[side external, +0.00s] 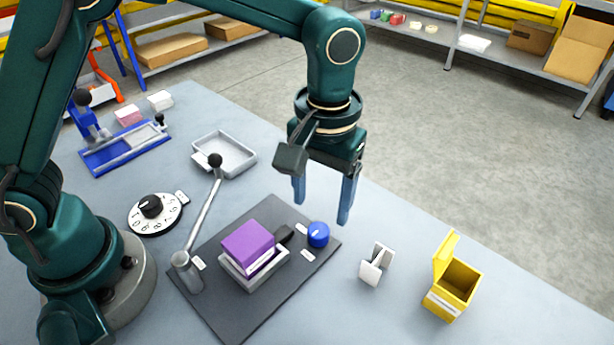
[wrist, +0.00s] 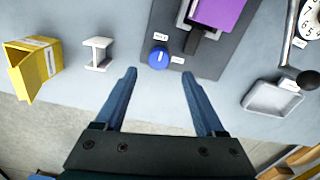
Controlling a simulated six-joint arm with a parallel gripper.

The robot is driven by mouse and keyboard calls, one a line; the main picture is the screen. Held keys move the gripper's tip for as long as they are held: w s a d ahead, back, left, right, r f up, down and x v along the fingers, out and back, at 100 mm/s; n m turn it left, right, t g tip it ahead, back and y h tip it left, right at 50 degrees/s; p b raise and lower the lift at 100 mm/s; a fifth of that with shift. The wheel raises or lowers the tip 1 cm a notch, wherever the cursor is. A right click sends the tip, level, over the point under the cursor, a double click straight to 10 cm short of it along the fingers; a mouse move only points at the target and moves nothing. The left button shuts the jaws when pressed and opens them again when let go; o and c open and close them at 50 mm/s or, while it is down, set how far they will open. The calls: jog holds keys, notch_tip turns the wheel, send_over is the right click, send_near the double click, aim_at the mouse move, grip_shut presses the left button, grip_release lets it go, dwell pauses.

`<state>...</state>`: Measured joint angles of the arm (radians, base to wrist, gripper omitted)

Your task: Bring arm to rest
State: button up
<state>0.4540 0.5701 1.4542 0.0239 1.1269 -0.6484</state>
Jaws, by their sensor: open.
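My gripper (side external: 324,202) hangs above the table near its back edge, beyond the dark mat, with its blue fingers pointing down. The fingers are apart with nothing between them. In the wrist view my gripper (wrist: 158,92) also shows open and empty, with the blue knob (wrist: 158,57) just past the fingertips. My arm is raised and bent over the table, touching nothing that I can see.
The dark mat (side external: 215,320) holds a purple block (side external: 247,243) in a grey holder, a lever (side external: 205,205) and the blue knob (side external: 318,234). A yellow box (side external: 452,290), white stand (side external: 376,265), grey tray (side external: 236,162), dial (side external: 155,213) and blue fixture (side external: 125,150) surround it.

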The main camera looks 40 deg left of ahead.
jog(key=s+a+r+n+t, duration=0.1)
jog(key=s+a+r+t, duration=0.25)
jog(key=a+r, duration=0.65)
jog(key=s+a+f+m+t, duration=0.1)
jog(key=s+a+m+t, duration=0.1)
jog(key=s, duration=0.6)
jog(key=shift+a+f+m, duration=0.4)
jog(key=shift+a+m, duration=0.2)
jog(key=shift+a, duration=0.1)
